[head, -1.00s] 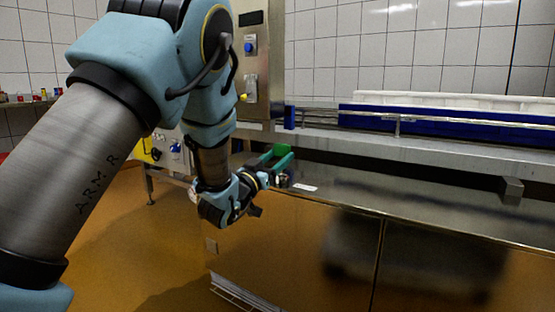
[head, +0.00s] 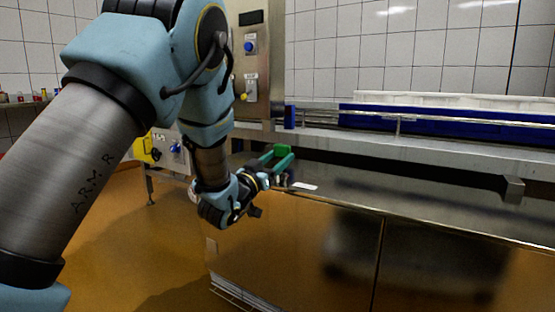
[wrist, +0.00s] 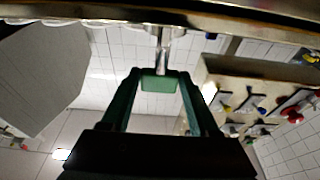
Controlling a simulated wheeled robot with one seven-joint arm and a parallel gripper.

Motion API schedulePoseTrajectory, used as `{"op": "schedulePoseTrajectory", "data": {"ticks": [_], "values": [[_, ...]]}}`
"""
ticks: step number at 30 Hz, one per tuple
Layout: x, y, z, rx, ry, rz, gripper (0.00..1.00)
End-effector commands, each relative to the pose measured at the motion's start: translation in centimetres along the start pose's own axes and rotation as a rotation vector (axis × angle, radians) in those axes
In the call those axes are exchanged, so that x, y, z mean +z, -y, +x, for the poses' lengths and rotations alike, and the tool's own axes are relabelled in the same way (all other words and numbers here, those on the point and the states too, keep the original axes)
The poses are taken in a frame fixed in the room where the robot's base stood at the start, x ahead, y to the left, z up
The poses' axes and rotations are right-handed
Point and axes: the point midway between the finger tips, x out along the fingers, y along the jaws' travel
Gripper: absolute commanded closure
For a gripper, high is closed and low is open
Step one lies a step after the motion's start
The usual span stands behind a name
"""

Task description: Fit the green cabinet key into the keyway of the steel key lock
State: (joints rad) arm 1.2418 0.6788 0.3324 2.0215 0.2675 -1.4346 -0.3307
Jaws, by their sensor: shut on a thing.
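The green cabinet key (head: 282,150) is between the two green fingers of my gripper (head: 277,159), above the near left end of the steel bench. In the wrist view its green head (wrist: 160,83) is pinched between the fingertips of my gripper (wrist: 158,76). A thin steel shaft runs from the head towards the bench. A small steel and dark round part, which looks like the steel key lock (head: 286,178), is on the bench just below the fingers. The keyway is not visible, and I cannot tell whether the key tip touches or enters it.
A white label (head: 305,186) lies on the bench (head: 420,205) close to the gripper. A steel control column (head: 251,70) stands behind it. A raised rail with a blue tray (head: 450,120) runs along the back.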

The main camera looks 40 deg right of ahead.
Motion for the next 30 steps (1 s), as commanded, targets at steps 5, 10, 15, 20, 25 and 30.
{"op": "schedulePoseTrajectory", "data": {"ticks": [5, 10, 15, 20, 25, 30], "values": [[0.5, 0.0, -0.1, 0.000, 0.000, 0.000, 1.00], [0.9, 0.0, -0.2, 0.000, 0.000, 0.000, 1.00], [1.3, 0.0, -0.3, 0.000, 0.000, 0.000, 1.00], [1.7, 0.0, -0.4, 0.000, 0.000, 0.000, 1.00], [1.8, 0.0, -0.5, 0.000, -0.001, 0.001, 0.33], [1.8, 0.0, -0.5, 0.000, 0.000, 0.000, 0.14]]}}
